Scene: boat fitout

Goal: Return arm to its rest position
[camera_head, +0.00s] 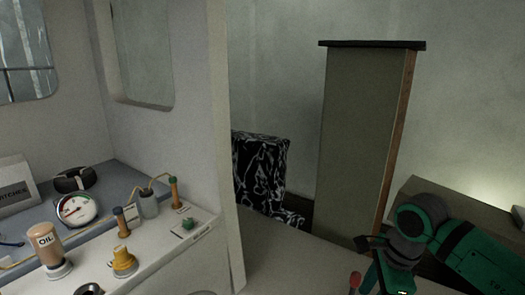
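My arm shows at the lower right as green and black links, folded close together beside the tall grey-green panel. The small dark parts at the arm's left side seem to be my gripper (362,245), but I cannot make out two separate fingertips. I cannot tell whether it is open or shut. A small red-tipped piece (354,281) shows just below it at the bottom edge. No object is visibly held. The lower part of the arm is cut off by the frame.
A tall panel (358,140) with a dark top stands behind my arm. A pale partition edge (229,150) divides the view. On the left counter are an oil bottle (46,245), a round gauge (76,209), a yellow knob (122,262) and a green-topped cylinder (174,192). A patterned seat (261,170) stands behind.

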